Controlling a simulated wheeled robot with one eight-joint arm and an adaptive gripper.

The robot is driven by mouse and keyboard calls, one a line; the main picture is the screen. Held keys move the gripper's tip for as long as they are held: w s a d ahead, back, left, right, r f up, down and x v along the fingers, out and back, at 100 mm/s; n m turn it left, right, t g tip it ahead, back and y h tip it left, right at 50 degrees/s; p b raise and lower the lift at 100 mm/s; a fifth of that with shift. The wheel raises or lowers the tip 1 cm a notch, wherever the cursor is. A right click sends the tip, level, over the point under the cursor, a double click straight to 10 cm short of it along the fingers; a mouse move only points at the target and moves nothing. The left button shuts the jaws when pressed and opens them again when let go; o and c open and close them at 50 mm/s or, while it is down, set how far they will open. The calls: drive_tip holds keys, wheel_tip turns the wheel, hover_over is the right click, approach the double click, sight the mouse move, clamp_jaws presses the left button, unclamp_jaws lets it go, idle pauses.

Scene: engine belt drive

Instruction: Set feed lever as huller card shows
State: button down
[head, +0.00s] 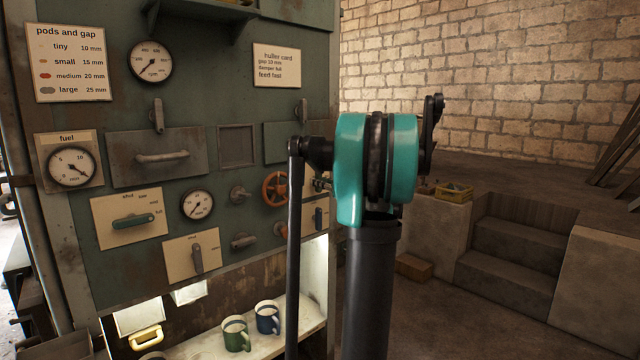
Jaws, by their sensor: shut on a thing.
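The huller card (277,66) is a pale card at the upper right of the green panel. It reads "huller card", "gap 10 mm", "damper full" and a feed line whose last word is blurred. A grey lever (197,260) stands near upright on a cream plate (180,270) low on the panel; its small lettering is unclear. A green-handled lever (133,220) lies nearly level on another plate. A third cream plate with a small lever (318,217) is partly hidden by my arm. I cannot tell which is the feed lever. My gripper is hidden behind my teal arm joint.
An orange-red handwheel (274,188), gauges (151,62) and knobs sit on the panel. Green (236,334) and blue (267,317) mugs stand on a lit shelf below. Stone steps (515,250) and a brick wall are at right. Open floor lies before the steps.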

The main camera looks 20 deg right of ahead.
drive_tip(key=shift+m, duration=0.3)
drive_tip(key=m, duration=0.3)
drive_tip(key=shift+a+m, duration=0.1)
drive_tip(key=shift+m, duration=0.3)
drive_tip(key=m, duration=0.4)
drive_tip(key=shift+m, duration=0.3)
drive_tip(key=m, duration=0.4)
drive_tip(key=shift+a+r, duration=0.1)
drive_tip(key=shift+r, duration=0.05)
drive_tip(key=shift+m, duration=2.5)
drive_tip(key=c, duration=1.4)
unclamp_jaws()
drive_tip(key=shift+c, duration=0.2)
drive_tip(key=shift+s, duration=0.1)
